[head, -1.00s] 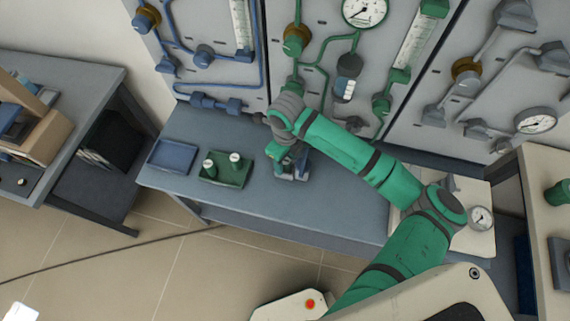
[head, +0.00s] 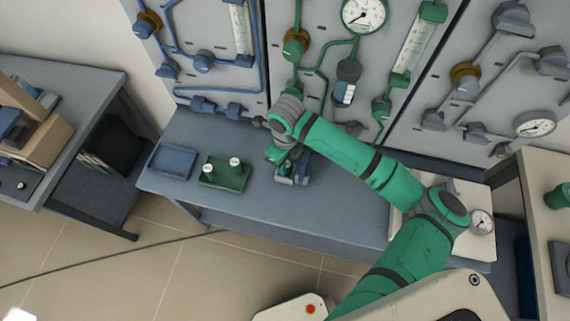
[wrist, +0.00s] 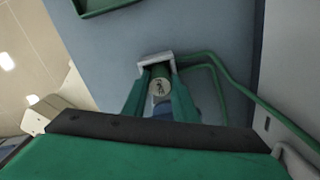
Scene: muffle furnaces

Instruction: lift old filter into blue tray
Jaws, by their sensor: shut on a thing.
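The blue tray (head: 172,160) lies flat on the left part of the bench; its floor looks bare. My gripper (head: 289,168) is low over the bench, right of the green tray. In the wrist view its two green fingers (wrist: 159,98) are shut on a short cylinder with a pale round end (wrist: 160,86), which I take to be the old filter. I cannot tell whether the filter touches that part. In the head view my gripper hides the filter.
A green tray (head: 224,184) with two white-topped cylinders (head: 235,161) lies between the blue tray and my gripper. Panels with pipes, valves and gauges (head: 364,14) rise behind the bench. The bench front (head: 270,203) is clear.

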